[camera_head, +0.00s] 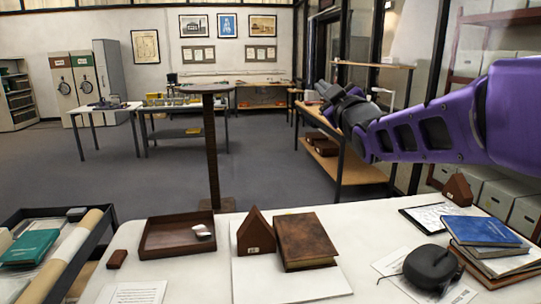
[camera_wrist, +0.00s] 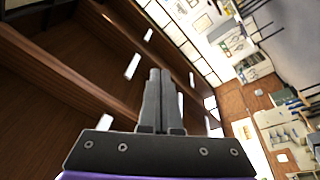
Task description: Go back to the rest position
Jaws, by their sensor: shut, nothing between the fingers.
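My purple arm reaches in from the right in the head view, raised well above the white table (camera_head: 190,275). My gripper (camera_head: 322,88) is at its far end, pointing away over the room and touching nothing. In the wrist view my gripper (camera_wrist: 160,72) has its two dark fingers together with nothing between them. Behind the fingers the wrist view shows the ceiling with wooden beams and the room turned on its side.
On the table are a brown tray (camera_head: 152,250), a brown book (camera_head: 304,240) beside a wooden wedge (camera_head: 255,236), a black rounded object (camera_head: 430,267) and stacked books (camera_head: 484,231). A black-sided cart (camera_head: 100,232) stands at left. A wooden shelf unit (camera_head: 360,172) stands below the arm.

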